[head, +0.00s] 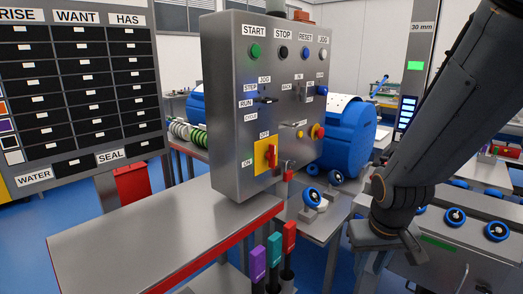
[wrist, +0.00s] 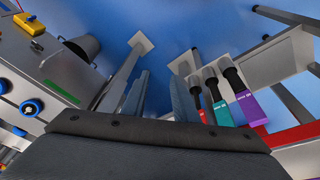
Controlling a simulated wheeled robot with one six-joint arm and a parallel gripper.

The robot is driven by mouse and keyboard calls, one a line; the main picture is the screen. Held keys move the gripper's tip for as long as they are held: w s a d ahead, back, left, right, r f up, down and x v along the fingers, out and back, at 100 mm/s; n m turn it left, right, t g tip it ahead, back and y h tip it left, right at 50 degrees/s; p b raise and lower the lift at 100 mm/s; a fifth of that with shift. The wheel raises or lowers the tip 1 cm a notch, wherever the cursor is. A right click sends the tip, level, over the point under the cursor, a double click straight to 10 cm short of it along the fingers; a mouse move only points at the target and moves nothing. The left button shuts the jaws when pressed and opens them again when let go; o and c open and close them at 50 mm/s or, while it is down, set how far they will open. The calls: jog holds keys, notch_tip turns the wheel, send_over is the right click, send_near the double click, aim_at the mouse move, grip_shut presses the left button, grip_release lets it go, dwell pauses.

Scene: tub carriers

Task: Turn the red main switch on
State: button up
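The red main switch (head: 271,156) sits on a yellow plate (head: 261,164) low on the grey control box (head: 224,110) in the head view. Its red handle looks about upright, toward the OFF label above; the ON label is to its left. My gripper (head: 388,238) is to the right of and lower than the box, pointing down, well apart from the switch. In the wrist view its dark body (wrist: 160,150) fills the bottom, and the switch does not show.
Purple, teal and red-topped levers (head: 274,256) stand below the box. The grey table (head: 150,240) has a clear top. A blue drum (head: 350,140) is behind the box. Blue-ringed knobs (head: 455,217) line a machine at right. A red emergency button (head: 317,131) is near the switch.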

jog(key=w+r+n+t, duration=0.2)
jog(key=w+r+t, duration=0.15)
jog(key=w, duration=0.75)
jog(key=n+t+y+p, duration=0.45)
jog(key=n+y, duration=0.35)
jog(key=y, duration=0.7)
send_near(275, 148)
jog(key=a+b, duration=0.1)
jog(key=p+x, duration=0.1)
jog(key=x, duration=0.7)
jog(key=shift+w+d+p, duration=0.1)
jog(key=shift+w+p, duration=0.2)
jog(key=shift+p, duration=0.05)
grip_shut()
